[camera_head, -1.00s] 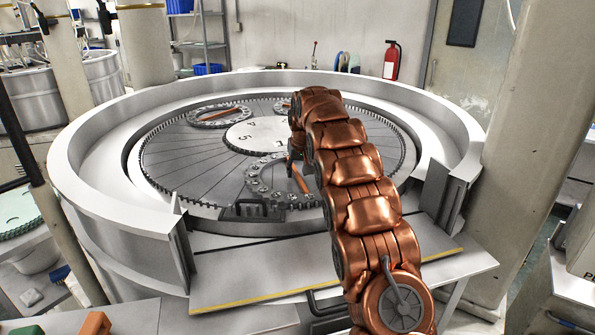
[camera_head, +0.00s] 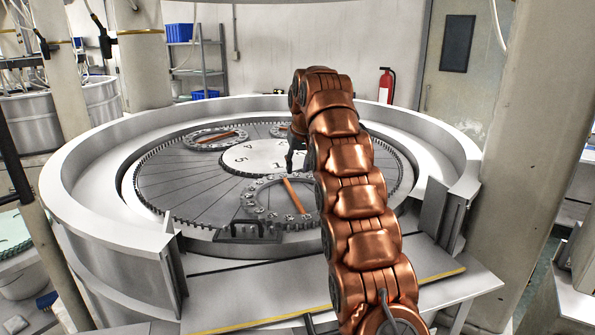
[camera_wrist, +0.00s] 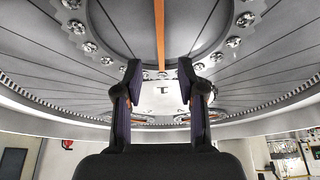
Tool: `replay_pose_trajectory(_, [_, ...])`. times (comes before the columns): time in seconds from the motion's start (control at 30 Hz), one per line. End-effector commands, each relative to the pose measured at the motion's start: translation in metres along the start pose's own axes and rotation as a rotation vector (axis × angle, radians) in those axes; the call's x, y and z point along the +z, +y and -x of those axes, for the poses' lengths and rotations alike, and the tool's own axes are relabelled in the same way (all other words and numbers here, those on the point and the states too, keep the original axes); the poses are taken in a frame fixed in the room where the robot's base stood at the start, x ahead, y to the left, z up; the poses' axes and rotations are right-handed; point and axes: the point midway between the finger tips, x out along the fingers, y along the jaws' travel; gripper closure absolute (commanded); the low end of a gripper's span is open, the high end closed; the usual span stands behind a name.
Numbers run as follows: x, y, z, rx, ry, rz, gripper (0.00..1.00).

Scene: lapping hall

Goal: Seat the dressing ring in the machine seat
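The front toothed ring (camera_head: 262,187), grey with metal studs and an orange bar (camera_head: 294,194) across it, lies flat on the round machine plate. My arm hides its right part. In the wrist view the studded ring (camera_wrist: 89,46) and orange bar (camera_wrist: 160,30) also show. My gripper (camera_head: 294,160) is above the plate near the far side of this ring. In the wrist view my gripper (camera_wrist: 160,72) has its two dark fingers apart with nothing held between them. Which part is the seat, and whether the ring is fully down in it, I cannot tell.
Two similar rings with orange bars lie at the back left (camera_head: 216,138) and the back (camera_head: 278,130). A white numbered disc (camera_head: 245,160) is at the plate's centre. A high metal rim (camera_head: 75,190) surrounds the plate. A black bracket (camera_head: 247,231) stands at its front edge. Pillars flank the machine.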

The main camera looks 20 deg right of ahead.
Motion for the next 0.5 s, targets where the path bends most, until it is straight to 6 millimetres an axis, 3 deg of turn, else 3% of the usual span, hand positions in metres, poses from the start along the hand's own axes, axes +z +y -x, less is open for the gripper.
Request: replay_pose_trajectory(0.5, [0.0079, -0.0058, 0.0094, -0.001, -0.014, 0.001, 0.61])
